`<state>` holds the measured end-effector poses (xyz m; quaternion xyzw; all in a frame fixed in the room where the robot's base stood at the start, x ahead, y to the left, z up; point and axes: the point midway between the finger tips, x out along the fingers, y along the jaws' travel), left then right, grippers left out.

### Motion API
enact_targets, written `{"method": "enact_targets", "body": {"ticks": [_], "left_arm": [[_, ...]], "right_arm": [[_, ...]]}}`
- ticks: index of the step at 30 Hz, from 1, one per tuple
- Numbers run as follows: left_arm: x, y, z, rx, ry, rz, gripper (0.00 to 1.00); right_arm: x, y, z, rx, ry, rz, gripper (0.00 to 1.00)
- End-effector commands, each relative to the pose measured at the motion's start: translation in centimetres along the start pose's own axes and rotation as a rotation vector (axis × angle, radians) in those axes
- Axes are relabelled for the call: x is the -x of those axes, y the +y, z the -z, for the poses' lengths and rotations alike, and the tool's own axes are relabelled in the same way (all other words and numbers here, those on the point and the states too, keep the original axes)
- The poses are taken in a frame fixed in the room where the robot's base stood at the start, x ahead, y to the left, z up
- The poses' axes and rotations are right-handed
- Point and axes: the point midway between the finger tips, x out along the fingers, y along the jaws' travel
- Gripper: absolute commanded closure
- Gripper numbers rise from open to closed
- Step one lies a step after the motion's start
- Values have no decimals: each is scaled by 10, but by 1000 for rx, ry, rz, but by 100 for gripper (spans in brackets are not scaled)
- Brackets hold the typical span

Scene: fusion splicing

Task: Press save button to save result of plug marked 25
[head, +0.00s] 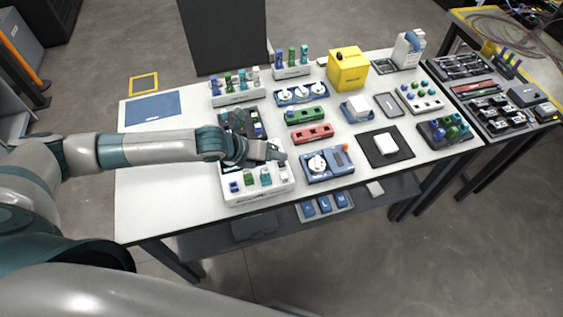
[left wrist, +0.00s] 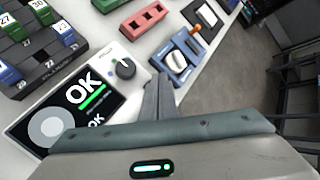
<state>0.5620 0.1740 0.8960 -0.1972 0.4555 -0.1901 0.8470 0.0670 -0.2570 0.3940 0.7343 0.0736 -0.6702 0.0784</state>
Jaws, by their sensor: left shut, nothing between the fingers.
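In the left wrist view, a white device has a black screen (left wrist: 85,98) showing "OK" twice, with a green bar. A round dark knob-like button (left wrist: 124,69) stands on its white top beside the screen. My left gripper (head: 276,153) is shut and empty, low over this device. In the left wrist view its fingers (left wrist: 158,92) are together just right of the button; I cannot tell whether they touch anything. A dark tray (left wrist: 48,75) holds blue and green numbered plugs, 27 and 30 among them. I cannot read a 25. My right gripper is out of view.
A blue device (head: 329,165) stands just right of my left gripper, with a red block (head: 311,134) and green block (head: 306,115) behind. A white rack (head: 270,192) with blue and green plugs is at the front edge.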

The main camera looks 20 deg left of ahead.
Motion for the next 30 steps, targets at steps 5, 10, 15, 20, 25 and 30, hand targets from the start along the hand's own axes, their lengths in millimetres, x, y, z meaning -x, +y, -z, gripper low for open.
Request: {"method": "enact_targets", "body": {"ticks": [5, 10, 15, 20, 25, 30], "left_arm": [[0, 0, 0, 0, 0, 0, 100], [0, 0, 0, 0, 0, 0, 100], [-2, 1, 1, 0, 0, 0, 100], [-5, 4, 3, 0, 0, -1, 100], [-6, 4, 4, 0, -1, 0, 100], [-6, 4, 4, 0, 0, 0, 100]], "right_arm": [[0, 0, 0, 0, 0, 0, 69], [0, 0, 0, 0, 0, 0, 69], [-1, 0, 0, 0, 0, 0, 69], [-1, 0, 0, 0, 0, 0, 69], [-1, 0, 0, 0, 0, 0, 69], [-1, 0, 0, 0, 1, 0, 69]]}}
